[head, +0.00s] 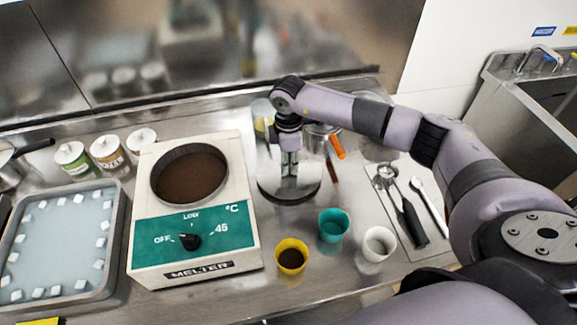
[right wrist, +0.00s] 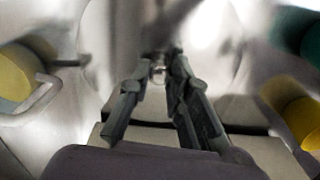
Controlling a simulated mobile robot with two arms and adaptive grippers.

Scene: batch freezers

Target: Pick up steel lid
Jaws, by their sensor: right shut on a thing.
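The round steel lid (head: 307,187) is right of the melter (head: 197,240), low over the counter; I cannot tell whether it touches the counter. My right gripper (head: 289,170) points down at the middle of the lid and is shut on its small knob. In the right wrist view the fingertips (right wrist: 160,75) meet at the knob, and the pale disc of the lid (right wrist: 205,50) spreads out around them. The fingers hide most of the knob. The melter's round well is uncovered and shows a brown filling. My left gripper is out of view.
Yellow (head: 291,256), teal (head: 333,225) and white (head: 379,243) cups stand in front of the lid. A tool mat (head: 399,222) with utensils lies to the right. An orange-handled utensil (head: 337,146) is behind. Jars (head: 108,153) and a tray (head: 62,246) are left.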

